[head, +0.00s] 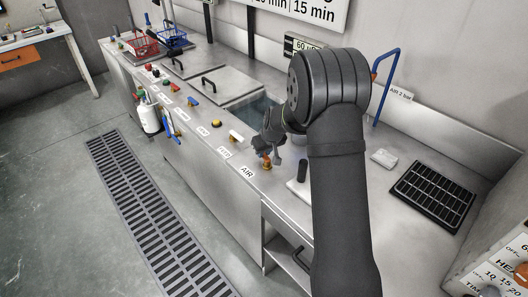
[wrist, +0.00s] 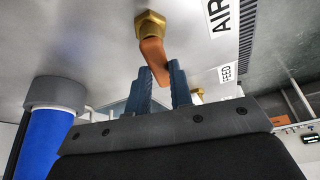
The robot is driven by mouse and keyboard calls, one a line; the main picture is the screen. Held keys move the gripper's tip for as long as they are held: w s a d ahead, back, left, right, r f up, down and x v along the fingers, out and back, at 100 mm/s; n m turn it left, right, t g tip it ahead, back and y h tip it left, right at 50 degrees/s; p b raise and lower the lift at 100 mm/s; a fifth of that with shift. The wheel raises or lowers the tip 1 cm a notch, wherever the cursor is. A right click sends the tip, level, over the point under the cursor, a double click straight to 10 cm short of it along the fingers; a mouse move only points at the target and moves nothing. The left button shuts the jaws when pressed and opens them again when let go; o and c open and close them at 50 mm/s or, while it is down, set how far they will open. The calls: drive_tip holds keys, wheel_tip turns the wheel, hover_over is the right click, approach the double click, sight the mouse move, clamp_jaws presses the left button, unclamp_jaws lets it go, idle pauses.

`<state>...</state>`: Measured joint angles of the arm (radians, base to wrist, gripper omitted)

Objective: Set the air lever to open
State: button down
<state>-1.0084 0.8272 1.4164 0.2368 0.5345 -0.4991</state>
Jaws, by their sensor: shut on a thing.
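The air lever is a short orange handle (wrist: 152,50) on a brass hex fitting (wrist: 149,21) in the wrist view. The AIR label (wrist: 221,14) is beside it. My gripper (wrist: 162,80) is shut on the lever's free end, with one blue-grey finger on each side. The lever is tilted slightly from the fitting in this view. In the head view my gripper (head: 273,147) is at the bench's front edge, over the small orange and brass lever (head: 266,161), behind the AIR label (head: 247,172). The fingers partly hide the lever there.
A dark upright handle (head: 302,171) stands just right of the lever. A blue cylinder with a grey collar (wrist: 45,130) is close at left in the wrist view. A black rack (head: 433,193) lies at right.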

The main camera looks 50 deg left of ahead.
drive_tip(key=m, duration=0.1)
drive_tip(key=m+t, duration=0.1)
drive_tip(key=m, duration=0.2)
drive_tip(key=shift+w+d+t+h, duration=0.15)
drive_tip(key=shift+w+t+h, duration=0.15)
drive_tip(key=m, duration=0.2)
drive_tip(key=m+t+h, duration=0.1)
drive_tip(key=shift+w+d+m, duration=0.2)
drive_tip(key=shift+w+m, duration=0.05)
drive_tip(key=shift+m, duration=0.15)
drive_tip(key=m, duration=0.1)
drive_tip(key=m+h, duration=0.1)
drive_tip(key=m, duration=0.1)
drive_tip(key=shift+w+d+m, duration=0.15)
drive_tip(key=shift+d+m, duration=0.15)
drive_tip(key=shift+d+m+t+h, duration=0.15)
drive_tip(key=shift+m+h, duration=0.3)
drive_tip(key=shift+m, duration=0.45)
drive_tip(key=shift+d+m+t+h, duration=0.15)
drive_tip(key=shift+m+h, duration=0.3)
drive_tip(key=shift+m, duration=0.45)
drive_tip(key=c, duration=1.3)
unclamp_jaws()
drive_tip(key=shift+r, duration=0.1)
